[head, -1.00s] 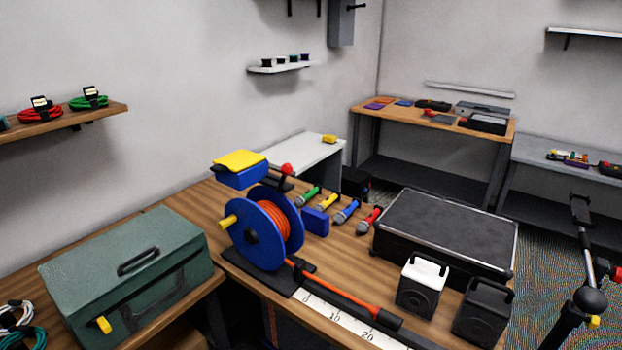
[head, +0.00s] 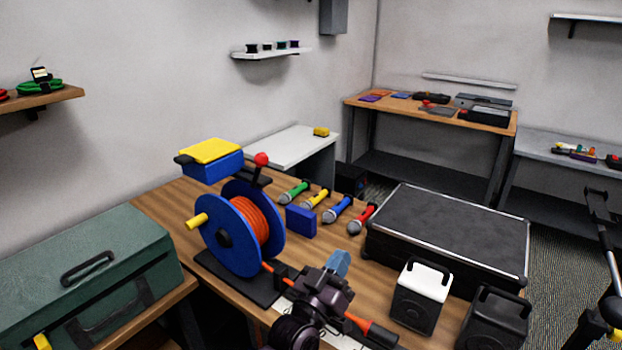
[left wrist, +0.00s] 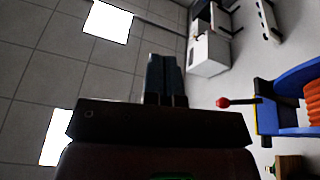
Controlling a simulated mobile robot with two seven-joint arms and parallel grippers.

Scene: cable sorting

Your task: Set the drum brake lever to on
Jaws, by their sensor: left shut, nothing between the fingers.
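The cable drum (head: 232,232) has blue flanges, orange cable and a yellow crank handle, and stands on the wooden bench. The brake lever's red ball knob (head: 261,160) sticks up behind the drum's top; its lower part is mostly hidden. The red knob also shows in the left wrist view (left wrist: 223,102), right of the fingers, with the blue drum frame (left wrist: 285,95) beyond it. My left gripper (head: 338,263) is shut and empty, in front and to the right of the drum, apart from the lever. In the left wrist view its fingers (left wrist: 165,75) are together. My right gripper is not in view.
Several microphones (head: 315,200) and a blue block (head: 301,220) lie right of the drum. A black case (head: 450,235), a white-topped speaker (head: 421,295) and a dark speaker (head: 490,320) stand further right. A green toolbox (head: 85,270) sits left. A blue-yellow box (head: 212,160) is behind the drum.

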